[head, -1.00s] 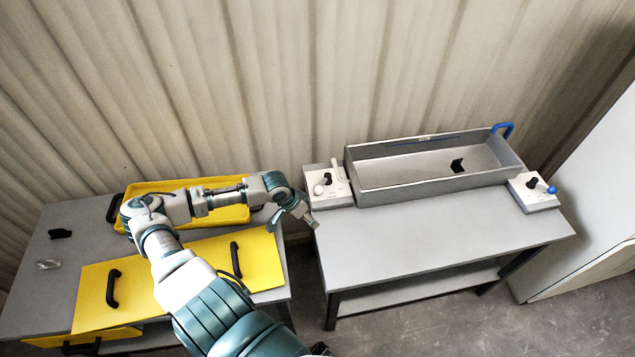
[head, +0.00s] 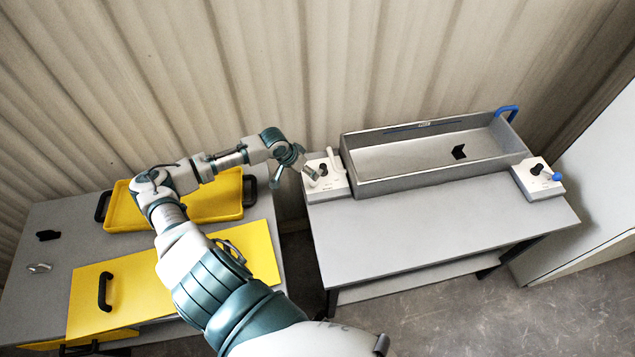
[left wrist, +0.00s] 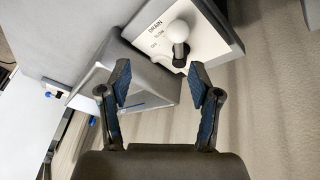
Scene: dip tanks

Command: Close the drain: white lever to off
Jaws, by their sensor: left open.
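The white drain box (head: 338,188) stands at the tank's left end. In the left wrist view, its panel (left wrist: 208,43) reads DRAIN, with SLOW and OFF marks. The lever's round white knob (left wrist: 178,31) and dark stem stand up from that panel. Which mark the lever is set to, I cannot tell.
The grey tank (head: 400,187) sits on a grey table (head: 430,225), with a blue handle (head: 508,111) and a second white box (head: 540,187) with a blue-tipped lever at right. A yellow tray (head: 225,208) and yellow panel (head: 85,300) occupy the left table. The table's front is clear.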

